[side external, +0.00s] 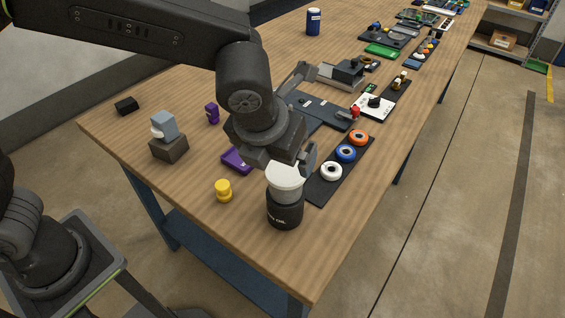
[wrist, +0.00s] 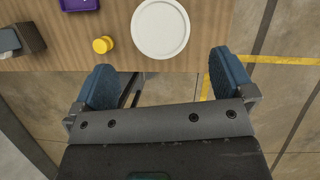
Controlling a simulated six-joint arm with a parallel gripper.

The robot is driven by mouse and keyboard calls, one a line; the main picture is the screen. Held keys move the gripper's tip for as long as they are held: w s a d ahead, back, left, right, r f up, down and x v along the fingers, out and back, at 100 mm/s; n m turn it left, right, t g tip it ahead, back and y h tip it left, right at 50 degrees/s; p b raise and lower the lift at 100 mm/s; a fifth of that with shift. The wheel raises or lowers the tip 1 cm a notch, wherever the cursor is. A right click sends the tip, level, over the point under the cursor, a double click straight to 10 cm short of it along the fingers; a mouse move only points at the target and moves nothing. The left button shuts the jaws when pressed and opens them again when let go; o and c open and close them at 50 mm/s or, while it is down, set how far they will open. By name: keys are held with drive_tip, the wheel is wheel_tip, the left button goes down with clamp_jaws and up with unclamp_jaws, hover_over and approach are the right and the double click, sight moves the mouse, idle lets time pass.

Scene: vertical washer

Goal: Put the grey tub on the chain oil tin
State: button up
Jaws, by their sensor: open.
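The grey tub (side external: 285,188) with a white lid stands upright on the black chain oil tin (side external: 284,214), near the table's front edge. The tub hides the tin's top. In the wrist view the round white lid (wrist: 160,28) lies ahead of the fingers and hides what is under it. My gripper (side external: 285,162) is close above the lid in the side view, partly covering its far edge. In the wrist view my gripper (wrist: 165,78) is open, its blue pads wide apart with nothing between them.
A yellow weight-like piece (side external: 223,191) and a purple box (side external: 237,160) are left of the stack. A black strip (side external: 318,190) with white, blue and orange rings lies to the right. A grey-blue block on a brown block (side external: 169,150) stands further left. Bare wood lies at front left.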

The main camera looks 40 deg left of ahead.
drive_tip(key=s+a+r+n, duration=0.3)
drive_tip(key=a+n, duration=0.4)
drive_tip(key=n, duration=0.2)
drive_tip(key=s+a+r+n, duration=0.3)
drive_tip(key=a+n, duration=0.4)
drive_tip(key=n, duration=0.2)
drive_tip(key=s+a+f+n+t, duration=0.1)
drive_tip(key=s+a+n, duration=0.5)
drive_tip(key=n, duration=1)
drive_tip(key=shift+s+a+f+h, duration=0.3)
drive_tip(key=shift+s+h, duration=0.1)
drive_tip(key=shift+s, duration=0.35)
